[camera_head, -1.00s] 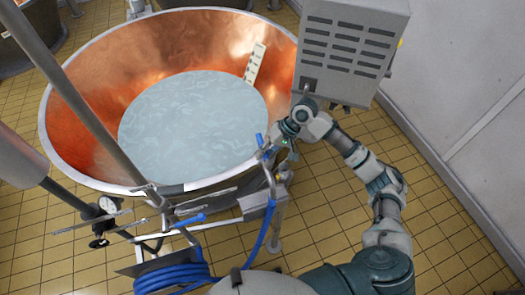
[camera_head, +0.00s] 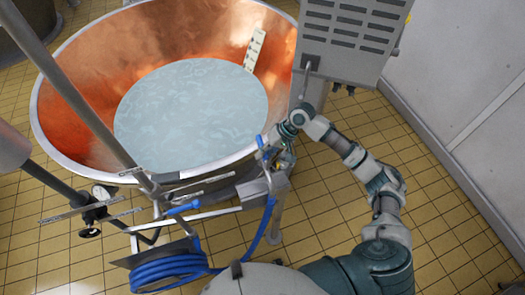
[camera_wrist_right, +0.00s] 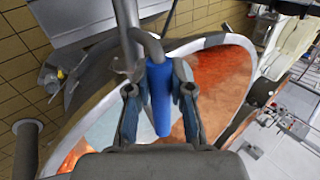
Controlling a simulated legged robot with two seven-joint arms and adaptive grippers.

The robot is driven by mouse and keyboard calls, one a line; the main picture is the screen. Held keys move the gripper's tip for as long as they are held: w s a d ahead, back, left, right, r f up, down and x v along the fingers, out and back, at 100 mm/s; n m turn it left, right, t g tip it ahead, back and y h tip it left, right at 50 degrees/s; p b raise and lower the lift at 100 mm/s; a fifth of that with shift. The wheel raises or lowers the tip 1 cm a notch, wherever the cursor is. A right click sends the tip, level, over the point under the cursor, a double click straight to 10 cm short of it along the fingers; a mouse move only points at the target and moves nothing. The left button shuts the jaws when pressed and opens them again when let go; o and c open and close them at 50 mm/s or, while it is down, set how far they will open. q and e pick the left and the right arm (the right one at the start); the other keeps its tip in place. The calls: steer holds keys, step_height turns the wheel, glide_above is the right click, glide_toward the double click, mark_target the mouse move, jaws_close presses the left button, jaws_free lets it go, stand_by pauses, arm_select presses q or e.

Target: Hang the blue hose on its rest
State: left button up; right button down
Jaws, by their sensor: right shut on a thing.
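The blue hose (camera_head: 262,225) runs from a coil at the lower left up to my right gripper. My right gripper (camera_head: 274,147) is by the near right rim of the copper vat, just above a grey metal bracket (camera_head: 262,188). In the right wrist view, the right gripper (camera_wrist_right: 158,92) is shut with a finger on each side of the hose's blue handle (camera_wrist_right: 160,108). A bent metal pipe (camera_wrist_right: 147,44) shows at the handle's end. I cannot tell whether the hose touches the bracket, nor for certain which part is its rest. My left gripper is out of view.
The copper vat (camera_head: 75,95) with pale liquid fills the upper left. A grey vented box (camera_head: 345,40) stands above my right arm. Metal bars and a gauge (camera_head: 101,192) stick out at the left. Tiled floor (camera_head: 330,215) is clear at the right, before a pale wall.

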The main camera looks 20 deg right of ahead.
mark_target(264, 164)
steer(key=f, duration=0.4)
steer(key=shift+d+f, duration=0.15)
steer(key=shift+d, duration=0.25)
steer(key=shift+a+f, duration=0.25)
steer(key=shift+f, duration=0.45)
steer(key=shift+a+f+b, duration=0.2)
steer(key=shift+f+b, duration=0.1)
steer(key=shift+f, duration=0.05)
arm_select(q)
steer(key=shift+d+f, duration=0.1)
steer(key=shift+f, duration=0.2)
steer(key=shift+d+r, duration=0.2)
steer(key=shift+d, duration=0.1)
arm_select(e)
steer(key=shift+d+f, duration=0.1)
steer(key=shift+d, duration=0.25)
arm_select(q)
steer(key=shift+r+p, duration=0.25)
steer(key=shift+p, duration=0.15)
arm_select(e)
steer(key=shift+a+f, duration=0.15)
steer(key=shift+a, duration=0.05)
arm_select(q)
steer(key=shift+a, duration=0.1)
arm_select(e)
steer(key=shift+s+f, duration=0.1)
steer(key=shift+f, duration=0.1)
